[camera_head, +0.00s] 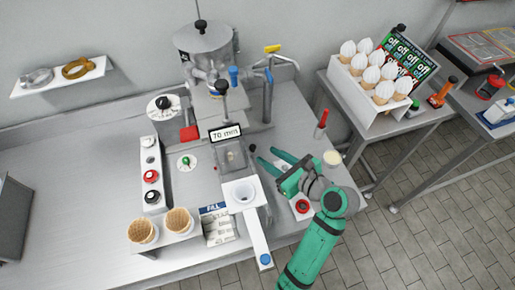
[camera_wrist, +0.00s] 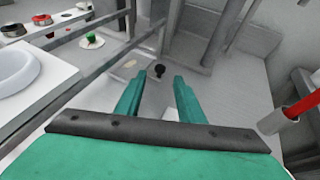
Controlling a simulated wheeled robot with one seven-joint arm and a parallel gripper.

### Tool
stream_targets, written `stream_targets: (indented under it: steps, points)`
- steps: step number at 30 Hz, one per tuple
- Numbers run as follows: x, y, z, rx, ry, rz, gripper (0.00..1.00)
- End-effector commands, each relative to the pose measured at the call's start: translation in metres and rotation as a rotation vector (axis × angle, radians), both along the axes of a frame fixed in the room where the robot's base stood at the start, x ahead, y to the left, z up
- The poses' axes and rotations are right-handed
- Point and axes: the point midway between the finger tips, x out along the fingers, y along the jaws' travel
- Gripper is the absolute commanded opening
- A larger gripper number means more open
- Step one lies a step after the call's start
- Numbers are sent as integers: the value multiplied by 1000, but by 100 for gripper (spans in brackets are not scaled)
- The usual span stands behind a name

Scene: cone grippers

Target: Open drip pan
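My gripper (camera_head: 266,156) is green, and its two fingers are apart with nothing between them. A small black knob (camera_head: 252,148) is just beyond the fingertips in the head view. In the wrist view the knob (camera_wrist: 159,70) lies ahead of the gap between the fingertips (camera_wrist: 157,82), apart from them. The knob seems to belong to the drip pan, a grey metal part (camera_head: 233,160) below the "70 mm" sign; in the wrist view a pale recess (camera_wrist: 130,66) shows left of the knob. I cannot tell how far the pan is out.
A white bowl holder (camera_head: 243,190) stands left of my gripper. The machine's post (camera_head: 268,95) rises behind. Waffle cones (camera_head: 178,221) stand at front left.

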Motion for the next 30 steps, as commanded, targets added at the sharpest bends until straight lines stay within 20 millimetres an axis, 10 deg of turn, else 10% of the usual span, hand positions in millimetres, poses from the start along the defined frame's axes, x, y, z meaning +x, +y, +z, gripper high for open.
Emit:
stream_targets:
  steps: [12,25,30]
  points:
    - [45,38,-24,-1,-1,0,35]
    - [51,43,-28,-2,-2,-2,35]
    - [51,43,-28,-2,-2,-2,0]
